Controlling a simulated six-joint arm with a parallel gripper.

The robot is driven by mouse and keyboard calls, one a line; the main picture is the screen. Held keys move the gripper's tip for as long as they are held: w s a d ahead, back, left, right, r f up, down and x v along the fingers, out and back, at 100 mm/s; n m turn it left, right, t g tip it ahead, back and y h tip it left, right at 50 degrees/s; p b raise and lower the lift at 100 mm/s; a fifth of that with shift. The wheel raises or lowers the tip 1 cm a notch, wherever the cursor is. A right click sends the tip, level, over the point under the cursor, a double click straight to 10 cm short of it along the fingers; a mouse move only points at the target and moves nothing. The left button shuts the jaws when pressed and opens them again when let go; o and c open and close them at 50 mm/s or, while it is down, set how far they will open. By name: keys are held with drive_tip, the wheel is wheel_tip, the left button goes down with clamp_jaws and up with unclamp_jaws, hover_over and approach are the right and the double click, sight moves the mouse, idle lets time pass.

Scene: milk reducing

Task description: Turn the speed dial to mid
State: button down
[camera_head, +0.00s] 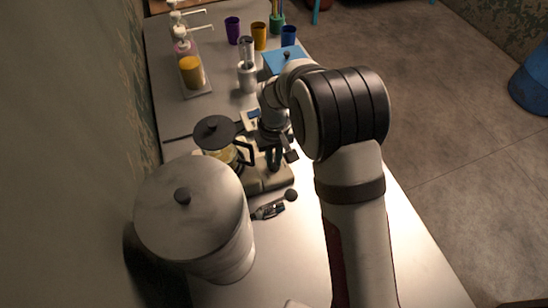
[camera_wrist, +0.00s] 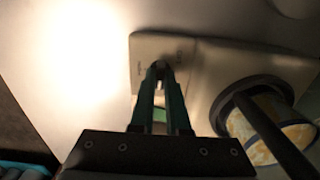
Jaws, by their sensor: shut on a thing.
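The beige base (camera_head: 258,180) carries a glass jug (camera_head: 236,150) with a black lid and black handle. In the wrist view the base's control panel (camera_wrist: 144,52) is a light plate with small marks, too small to read. My gripper (camera_wrist: 161,68) reaches onto this panel with its two narrow fingers close together. They are shut on the speed dial, which is mostly hidden between the fingertips, so its setting cannot be read. In the head view my gripper (camera_head: 274,160) is at the right part of the base, right of the jug handle. The jug also shows in the wrist view (camera_wrist: 262,122).
A large lidded metal pot (camera_head: 190,215) stands at the front left. A dark ball-ended utensil (camera_head: 270,209) lies before the base. Pump bottles, a yellow jar (camera_head: 191,71) and several cups (camera_head: 259,36) stand at the back. The counter's front right is clear.

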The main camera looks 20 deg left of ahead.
drive_tip(key=m, duration=0.5)
drive_tip(key=shift+m, duration=0.4)
idle(0.4)
drive_tip(key=c, duration=0.9)
unclamp_jaws()
wheel_tip(320, 180, up, 16)
